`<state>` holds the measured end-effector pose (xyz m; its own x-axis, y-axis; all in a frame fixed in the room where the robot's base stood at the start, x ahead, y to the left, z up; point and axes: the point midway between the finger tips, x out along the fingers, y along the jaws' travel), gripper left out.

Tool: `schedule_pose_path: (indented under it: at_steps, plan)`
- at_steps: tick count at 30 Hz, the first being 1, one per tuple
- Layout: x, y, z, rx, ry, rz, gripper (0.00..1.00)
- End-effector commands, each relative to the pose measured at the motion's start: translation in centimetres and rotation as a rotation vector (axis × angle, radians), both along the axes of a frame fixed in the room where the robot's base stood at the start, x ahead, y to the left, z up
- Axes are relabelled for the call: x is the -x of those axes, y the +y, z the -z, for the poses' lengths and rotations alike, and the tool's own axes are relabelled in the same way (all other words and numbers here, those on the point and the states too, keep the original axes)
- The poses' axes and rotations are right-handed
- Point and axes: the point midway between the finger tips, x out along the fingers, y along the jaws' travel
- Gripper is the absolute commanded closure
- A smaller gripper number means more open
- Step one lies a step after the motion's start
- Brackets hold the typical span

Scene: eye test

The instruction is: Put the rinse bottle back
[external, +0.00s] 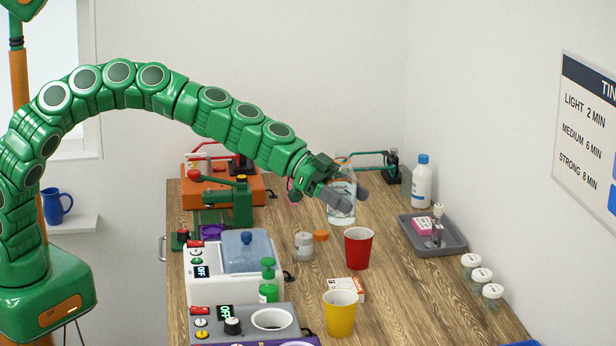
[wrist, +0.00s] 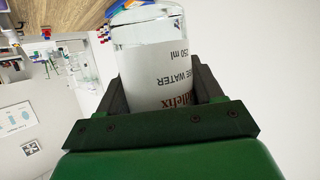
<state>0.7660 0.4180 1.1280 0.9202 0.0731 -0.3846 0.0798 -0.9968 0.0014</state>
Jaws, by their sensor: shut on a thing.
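A clear bottle (external: 342,212) with a white label is between the fingers of my gripper (external: 348,196), near the back of the wooden table (external: 400,290). In the wrist view the bottle (wrist: 155,50) shows clear liquid and a label that reads partly "WATER" and "250 ml", upside down. My gripper (wrist: 160,92) is shut on it, one finger on each side. The bottle looks about upright in the external view. I cannot tell whether its base touches the table. Part of it is hidden behind the fingers.
A white bottle with a blue cap (external: 422,182) stands at the back right, behind a grey tray (external: 455,247). A red cup (external: 358,248), a small jar (external: 304,246) and an orange lid (external: 321,235) are in front.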

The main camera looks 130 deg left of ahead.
Motion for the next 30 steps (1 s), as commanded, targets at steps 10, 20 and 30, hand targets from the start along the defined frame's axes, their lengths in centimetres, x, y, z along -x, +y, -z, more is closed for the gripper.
schedule_pose_path:
  at_steps: [10, 20, 30]
  plan:
    - [4.4, 6.7, -0.5, -0.001, 0.0, -0.313, 0.69]
    - [11.3, 12.8, -0.3, -0.003, -0.001, -0.642, 0.69]
    - [21.0, 17.4, 0.2, -0.002, 0.0, -0.999, 0.69]
